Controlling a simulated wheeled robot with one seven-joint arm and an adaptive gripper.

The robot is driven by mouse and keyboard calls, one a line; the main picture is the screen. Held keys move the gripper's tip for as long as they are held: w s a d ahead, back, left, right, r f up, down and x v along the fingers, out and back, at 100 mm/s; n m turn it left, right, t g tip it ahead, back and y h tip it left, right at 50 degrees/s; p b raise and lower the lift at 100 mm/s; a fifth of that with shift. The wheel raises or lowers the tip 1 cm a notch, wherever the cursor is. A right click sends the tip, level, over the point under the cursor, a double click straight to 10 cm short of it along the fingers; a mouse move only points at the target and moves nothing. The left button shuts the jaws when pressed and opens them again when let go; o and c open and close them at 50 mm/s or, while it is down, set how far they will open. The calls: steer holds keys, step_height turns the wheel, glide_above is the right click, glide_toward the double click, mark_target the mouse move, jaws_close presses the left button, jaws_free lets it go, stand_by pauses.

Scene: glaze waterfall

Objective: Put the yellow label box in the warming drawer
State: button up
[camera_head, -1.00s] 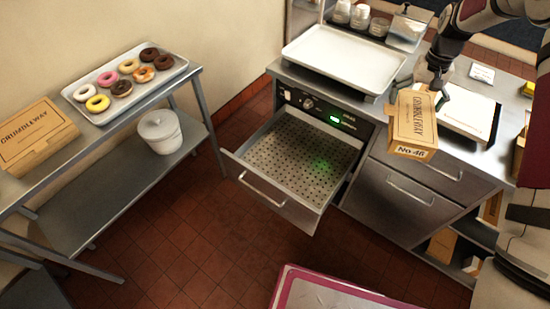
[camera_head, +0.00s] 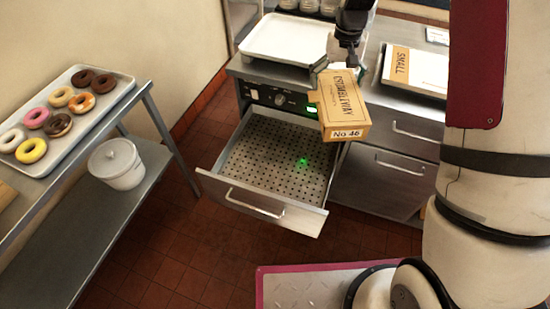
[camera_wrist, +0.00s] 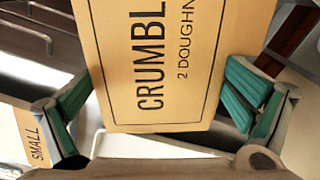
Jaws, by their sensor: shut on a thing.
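My gripper (camera_head: 340,62) is shut on a tan cardboard box (camera_head: 345,100) that carries a "No 46" label on its end. In the wrist view the box (camera_wrist: 160,60) shows the print "CRUMBL" and "2 DOUGHN" between the teal finger pads.
A white tray (camera_head: 285,42) lies on the counter above the drawer. A rack at left holds a doughnut tray (camera_head: 95,105) and a lidded white pot (camera_head: 117,164). A pink-edged mat (camera_head: 290,285) lies on the floor.

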steer(key=w+a+f+b, duration=0.1)
steer(key=a+f+b, duration=0.2)
steer(key=f+b, duration=0.2)
steer(key=w+a+f+m+b, duration=0.1)
steer(key=w+a+f+b, duration=0.1)
steer(key=f+b, duration=0.4)
steer(key=w+a+f+m+b, duration=0.1)
steer(key=a+f+b, duration=0.3)
steer(key=b, duration=0.5)
steer(key=shift+w+f+b, duration=0.3)
steer(key=shift+w+f, duration=0.4)
steer(key=shift+f, duration=0.3)
steer(key=m+b, duration=0.2)
steer(key=b, duration=1.3)
glide_above(279, 160)
step_height(279, 160, down, 20)
steer(key=shift+r, duration=0.1)
steer(key=shift+b, duration=0.3)
steer(key=o, duration=1.4)
